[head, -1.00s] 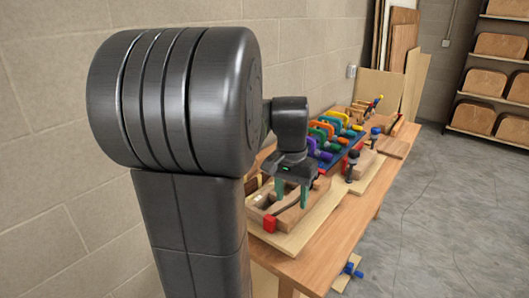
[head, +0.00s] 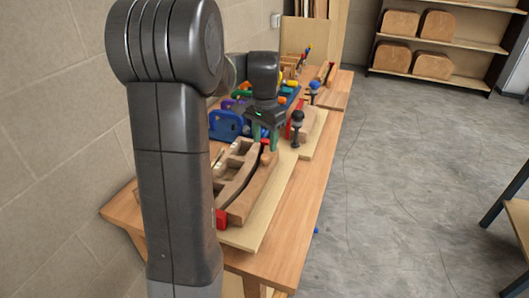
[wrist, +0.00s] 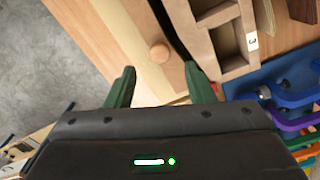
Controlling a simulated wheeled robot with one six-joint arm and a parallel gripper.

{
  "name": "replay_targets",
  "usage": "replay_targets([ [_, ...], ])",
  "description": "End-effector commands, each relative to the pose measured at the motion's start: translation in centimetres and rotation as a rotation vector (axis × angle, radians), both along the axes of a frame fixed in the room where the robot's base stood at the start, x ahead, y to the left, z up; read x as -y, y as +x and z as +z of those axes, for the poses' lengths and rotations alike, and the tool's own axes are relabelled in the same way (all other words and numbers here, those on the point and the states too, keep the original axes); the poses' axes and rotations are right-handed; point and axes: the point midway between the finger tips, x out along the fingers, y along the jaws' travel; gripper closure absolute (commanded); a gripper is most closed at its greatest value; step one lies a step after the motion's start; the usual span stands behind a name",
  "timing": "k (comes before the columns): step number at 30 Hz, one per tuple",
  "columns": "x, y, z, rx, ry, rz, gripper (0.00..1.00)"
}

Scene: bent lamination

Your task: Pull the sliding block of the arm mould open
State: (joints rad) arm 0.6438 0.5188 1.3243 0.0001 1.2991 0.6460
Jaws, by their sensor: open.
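The arm mould lies on a pale board on the bench, with a pocketed fixed half (head: 231,163) on the left and the sliding block (head: 255,187) on the right. A dark curved strip (head: 243,186) runs between the halves. A round wooden knob (head: 265,158) stands on the sliding block; the wrist view shows this knob (wrist: 159,52) just beyond my fingers. My gripper (head: 265,137) is open and empty above the far part of the mould. In the wrist view the knob lies roughly between the lines of my fingers (wrist: 160,85), apart from both.
Red end pieces (head: 222,219) mark the mould. Blue clamps (head: 226,125) and other coloured clamps stand behind it, and a dark-headed clamp (head: 297,127) stands to its right. A wooden shelf unit (head: 440,45) is at the back.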

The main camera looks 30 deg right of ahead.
Motion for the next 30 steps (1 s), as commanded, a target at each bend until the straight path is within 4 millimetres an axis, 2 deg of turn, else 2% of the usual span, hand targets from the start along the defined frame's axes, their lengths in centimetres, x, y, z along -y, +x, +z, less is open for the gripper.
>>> replay_targets([
  [3, 0.0, 0.0, -2.3, -0.003, 0.002, 0.000, 0.52],
  [9, 0.0, 0.0, -4.7, -0.001, 0.001, 0.001, 0.52],
  [21, 0.0, 0.0, -5.4, 0.001, -0.001, 0.001, 0.52],
  [28, 0.0, 0.0, -5.4, 0.000, -0.001, 0.001, 0.97],
  [30, 0.0, 0.0, -5.4, 0.000, -0.001, 0.001, 1.00],
])
